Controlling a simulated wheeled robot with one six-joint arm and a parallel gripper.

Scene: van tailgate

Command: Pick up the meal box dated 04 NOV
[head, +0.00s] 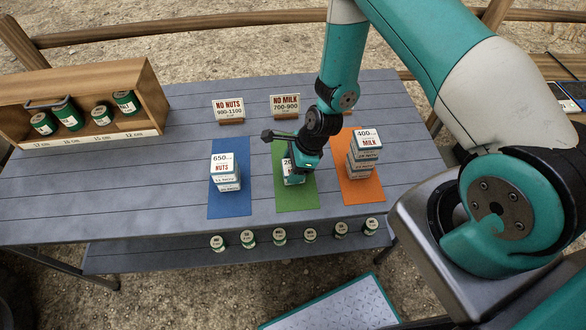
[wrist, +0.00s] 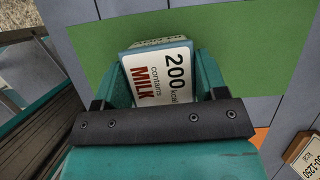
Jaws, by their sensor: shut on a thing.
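My gripper (head: 294,170) is over the green mat (head: 294,201) in the head view. In the wrist view its fingers are shut on a white-topped meal box (wrist: 160,76) reading "200 kcal contains MILK". The date on this box cannot be read, and whether it touches the mat or another box is unclear. A stack topped by a "650 NUTS" box (head: 223,163) stands on the blue mat (head: 229,207). A taller stack topped by a "400 MILK" box (head: 367,139) stands on the orange mat (head: 361,192). Dates on the stacked boxes are too small to read surely.
Signs "NO NUTS 900-1100" (head: 229,108) and "NO MILK 700-900" (head: 285,104) stand behind the mats. A wooden rack (head: 145,80) with green tins is at the left. Several tins, one here (head: 279,236), line a lower front shelf. The grey table (head: 110,190) is clear left of the blue mat.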

